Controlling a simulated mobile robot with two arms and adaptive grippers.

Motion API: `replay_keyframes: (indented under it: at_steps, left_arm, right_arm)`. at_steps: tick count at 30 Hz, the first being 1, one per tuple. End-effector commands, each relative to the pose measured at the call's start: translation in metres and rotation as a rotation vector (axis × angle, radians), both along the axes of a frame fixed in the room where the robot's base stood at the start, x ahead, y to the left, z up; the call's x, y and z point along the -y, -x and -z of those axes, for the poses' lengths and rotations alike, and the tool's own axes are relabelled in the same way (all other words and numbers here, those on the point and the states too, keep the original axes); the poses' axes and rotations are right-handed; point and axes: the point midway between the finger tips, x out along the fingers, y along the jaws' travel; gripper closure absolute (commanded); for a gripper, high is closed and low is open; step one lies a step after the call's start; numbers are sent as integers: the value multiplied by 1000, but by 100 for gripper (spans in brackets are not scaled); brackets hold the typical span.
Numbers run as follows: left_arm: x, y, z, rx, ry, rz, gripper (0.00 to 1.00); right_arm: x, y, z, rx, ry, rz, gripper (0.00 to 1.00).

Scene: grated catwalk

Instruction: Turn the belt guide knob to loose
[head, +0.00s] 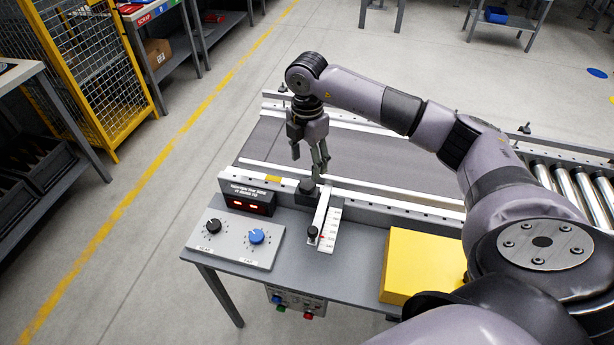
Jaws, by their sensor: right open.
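A white guide bar (321,213) reaches from the conveyor's near rail over a white scale plate (332,230) with red marks. A small black knob (312,232) sits at the bar's near end. Which way the knob is set is too small to tell. A dark block (307,187) stands at the bar's far end by the rail. My right gripper (309,163) points down, open and empty, above the conveyor's near edge. It is beyond the black knob and apart from it. My left gripper is out of view.
A grey panel with a black dial (213,226) and a blue dial (257,236) lies left of the scale, below a red-lit display (248,198). A yellow box (422,264) stands to the right. A button box (296,302) hangs under the table edge.

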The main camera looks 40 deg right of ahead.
Motion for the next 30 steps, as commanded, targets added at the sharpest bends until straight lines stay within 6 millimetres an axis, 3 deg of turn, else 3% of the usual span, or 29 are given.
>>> replay_keyframes:
  at_steps: [6,12,23,30]
  left_arm:
    - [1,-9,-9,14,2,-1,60]
    - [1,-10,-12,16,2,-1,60]
    - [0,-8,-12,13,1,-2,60]
    - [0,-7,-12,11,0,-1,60]
  right_arm:
    - [0,1,43,-4,0,-1,44]
    - [-1,1,66,-2,-2,-1,44]
    - [-1,0,73,1,-1,-2,44]
    - [-1,0,72,1,-1,-2,59]
